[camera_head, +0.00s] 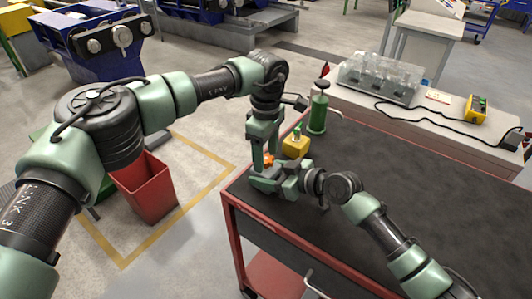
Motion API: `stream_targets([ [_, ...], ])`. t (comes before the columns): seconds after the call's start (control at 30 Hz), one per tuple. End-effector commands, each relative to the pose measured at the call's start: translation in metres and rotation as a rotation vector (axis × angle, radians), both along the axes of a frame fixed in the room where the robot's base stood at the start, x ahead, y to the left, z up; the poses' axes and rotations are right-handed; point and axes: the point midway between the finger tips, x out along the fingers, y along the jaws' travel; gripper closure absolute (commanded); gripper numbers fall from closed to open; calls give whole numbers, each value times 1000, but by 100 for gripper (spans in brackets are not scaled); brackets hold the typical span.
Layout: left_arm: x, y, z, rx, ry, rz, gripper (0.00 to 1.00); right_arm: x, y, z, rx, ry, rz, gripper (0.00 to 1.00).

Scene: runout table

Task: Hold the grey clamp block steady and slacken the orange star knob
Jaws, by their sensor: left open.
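The orange star knob (268,160) shows as a small patch near the left edge of the dark table top. My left gripper (264,154) points down from above with its fingers apart, and the knob is right at its fingertips. I cannot tell whether the fingers touch the knob. My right gripper (265,182) reaches in from the right, low over the table, just below the knob. The grey clamp block cannot be made out clearly; the two grippers cover that spot. I cannot tell whether my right gripper is shut on it.
A yellow block (296,148) stands just behind the grippers, and a green canister (318,114) stands beyond it. The dark table top (420,190) is clear to the right. A red bin (147,188) stands on the floor to the left.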

Motion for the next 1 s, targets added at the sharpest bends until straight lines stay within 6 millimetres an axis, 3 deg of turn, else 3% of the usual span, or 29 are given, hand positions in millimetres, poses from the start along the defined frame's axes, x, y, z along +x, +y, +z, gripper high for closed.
stream_targets([
  [0.13,0,0,0,0,0,0,40,0,0,1,2,-1,0,100],
  [0.3,0,0,0,0,0,0,87,0,0,1,2,-1,0,100],
  [0.37,0,0,0,0,0,0,100,0,0,1,2,-1,0,100],
  [0.67,0,0,1,-1,0,35,100,0,0,1,1,-1,-1,100],
  [1.0,0,0,1,-1,0,252,100,0,0,1,1,-1,-1,100],
])
